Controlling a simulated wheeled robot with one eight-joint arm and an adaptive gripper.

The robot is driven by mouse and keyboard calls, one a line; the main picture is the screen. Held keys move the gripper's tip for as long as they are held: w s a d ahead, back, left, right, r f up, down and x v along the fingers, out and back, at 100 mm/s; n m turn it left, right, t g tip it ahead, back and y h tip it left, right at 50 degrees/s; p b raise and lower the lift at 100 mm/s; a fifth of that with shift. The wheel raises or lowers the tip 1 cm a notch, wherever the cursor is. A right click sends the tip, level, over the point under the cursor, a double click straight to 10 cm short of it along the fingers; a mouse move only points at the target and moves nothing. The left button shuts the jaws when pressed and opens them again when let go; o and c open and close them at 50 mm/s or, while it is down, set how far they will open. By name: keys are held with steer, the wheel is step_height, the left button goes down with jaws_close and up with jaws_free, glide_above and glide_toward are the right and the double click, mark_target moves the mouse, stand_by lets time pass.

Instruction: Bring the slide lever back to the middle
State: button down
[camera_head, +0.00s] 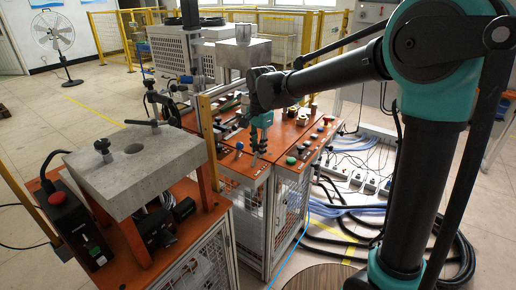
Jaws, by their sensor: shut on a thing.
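My gripper (257,149) reaches down over the front part of the orange-topped machine bench (238,164), near the middle of the picture. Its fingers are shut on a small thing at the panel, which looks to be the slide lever. The fingers cover most of the lever, so its shape and exact place along its slot cannot be made out.
A green button (291,160) sits right of my gripper and a blue knob (239,146) left of it. A grey block (135,167) stands on the left bench. A yellow post (208,137) rises between. Cables and power strips (355,177) cover the floor at right.

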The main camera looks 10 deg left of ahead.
mark_target(252, 164)
steer(key=shift+s+a+r+t+h, duration=0.25)
steer(key=shift+s+t, duration=0.15)
steer(key=shift+t, duration=0.2)
steer(key=shift+s+a+r+t+h, duration=0.15)
steer(key=shift+s+t+h, duration=0.1)
steer(key=shift+s+t, duration=0.25)
steer(key=shift+s+a+r+t+h, duration=0.15)
steer(key=shift+s+t+h, duration=0.2)
steer(key=shift+t, duration=0.45)
steer(key=shift+s+a+f+t+h, duration=0.15)
steer(key=shift+s+t+h, duration=0.15)
steer(key=shift+t, duration=0.5)
steer(key=shift+r, duration=0.1)
steer(key=c, duration=1.3)
jaws_free()
steer(key=shift+o, duration=0.2)
